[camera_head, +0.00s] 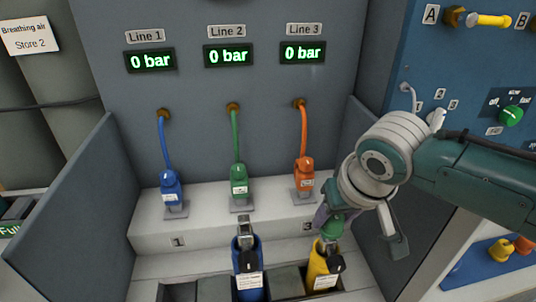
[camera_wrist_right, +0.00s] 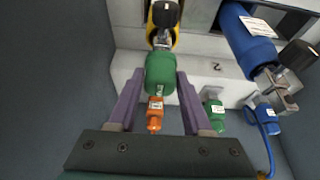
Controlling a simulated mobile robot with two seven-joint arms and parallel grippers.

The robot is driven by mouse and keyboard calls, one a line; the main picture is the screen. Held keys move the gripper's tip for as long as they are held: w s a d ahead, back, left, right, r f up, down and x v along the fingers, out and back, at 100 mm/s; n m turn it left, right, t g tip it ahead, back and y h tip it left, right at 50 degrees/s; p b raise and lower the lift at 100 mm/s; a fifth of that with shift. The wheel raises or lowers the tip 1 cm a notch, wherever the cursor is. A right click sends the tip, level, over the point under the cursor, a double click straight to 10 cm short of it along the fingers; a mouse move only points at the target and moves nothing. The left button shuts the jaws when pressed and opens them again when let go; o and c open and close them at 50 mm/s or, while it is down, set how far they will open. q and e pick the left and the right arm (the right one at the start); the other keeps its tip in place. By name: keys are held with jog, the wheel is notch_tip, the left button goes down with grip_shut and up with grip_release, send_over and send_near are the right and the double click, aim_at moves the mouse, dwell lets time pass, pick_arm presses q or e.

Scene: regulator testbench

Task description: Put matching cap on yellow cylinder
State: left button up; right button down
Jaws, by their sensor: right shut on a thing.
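The yellow cylinder (camera_head: 318,282) stands in the rack at the front, with a black knob and metal valve on top. It also shows at the top of the right wrist view (camera_wrist_right: 177,40), partly behind its black knob. My right gripper (camera_head: 331,214) is above the yellow cylinder. Its purple fingers (camera_wrist_right: 160,78) are shut on a green cap (camera_wrist_right: 160,70), which also shows in the head view (camera_head: 333,228). The cap is close to the yellow cylinder's valve; I cannot tell whether they touch. My left gripper is not in view.
A blue cylinder (camera_head: 248,282) stands left of the yellow one. Blue (camera_head: 171,185), green (camera_head: 239,180) and orange (camera_head: 304,175) hose connectors sit on the step behind. Small yellow-orange pieces (camera_head: 500,250) are on a blue surface at right. Grey side panels flank the bench.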

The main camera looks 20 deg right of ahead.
jog(key=shift+f+b, duration=0.4)
jog(key=shift+f, duration=0.25)
jog(key=shift+c, duration=1.3)
grip_release()
jog(key=shift+r, duration=0.1)
jog(key=p+v, duration=0.2)
jog(key=v, duration=0.7)
jog(key=shift+s+r+p, duration=0.3)
jog(key=shift+r+p, duration=0.05)
jog(key=shift+p, duration=0.05)
